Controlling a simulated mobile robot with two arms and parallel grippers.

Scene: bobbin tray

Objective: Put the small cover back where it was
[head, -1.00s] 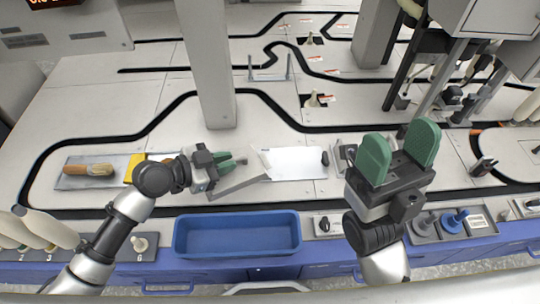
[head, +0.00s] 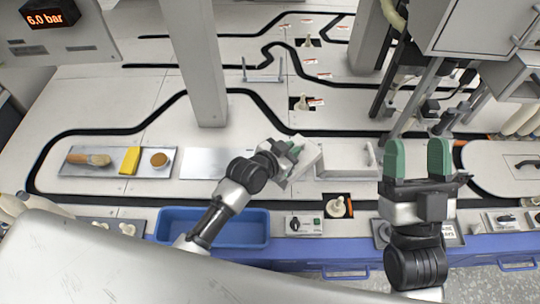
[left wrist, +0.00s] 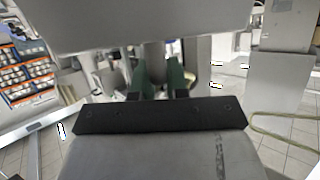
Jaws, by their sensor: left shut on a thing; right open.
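My left gripper (head: 290,150) is shut on the small cover (head: 309,158), a pale grey plate, and holds it tilted over the table's middle. In the left wrist view the green fingers (left wrist: 161,80) close around a grey post below the cover's pale panel (left wrist: 150,25). A dark square opening (head: 352,210) with a cream bobbin-like piece (head: 337,207) and an orange edge lies in front and to the right of the cover. My right gripper (head: 418,160) is open and empty at the right, fingers up.
A pale box-like piece (head: 345,172) with an upright handle stands right of the cover. A blue bin (head: 245,229) lies at the front. A bare metal plate (head: 205,163) and a tray (head: 72,170) with brush, sponge and cup lie left. A column (head: 205,80) stands behind.

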